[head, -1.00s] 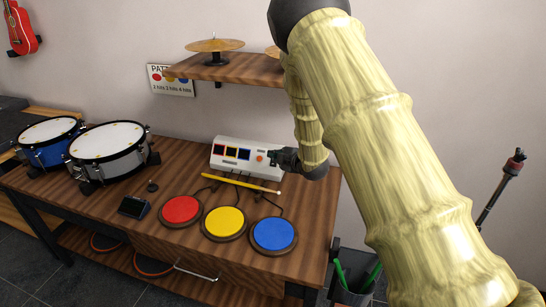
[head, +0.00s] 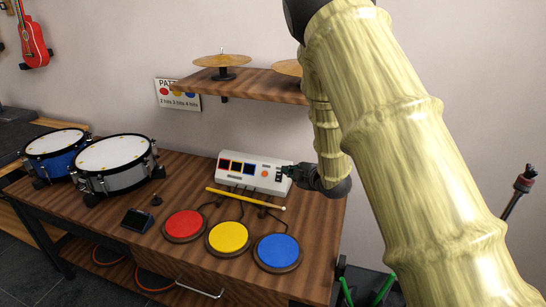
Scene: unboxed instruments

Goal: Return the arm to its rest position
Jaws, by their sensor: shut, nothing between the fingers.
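My arm, with a pale yellow bamboo-like surface, comes in from the right and bends down behind its upper part. My gripper (head: 283,174) is small and dark. It is shut and empty, over the right end of the white console box (head: 232,183) on the wooden bench (head: 330,225). Whether it touches the box cannot be told from this view. The box has several small coloured squares and an orange button on its face.
Red (head: 184,224), yellow (head: 228,237) and blue (head: 277,250) pads lie on the bench before a drumstick (head: 246,199). Two drums (head: 113,154) stand left. A shelf (head: 250,86) with cymbals (head: 222,60) hangs above. A bin with green sticks (head: 347,292) is at lower right.

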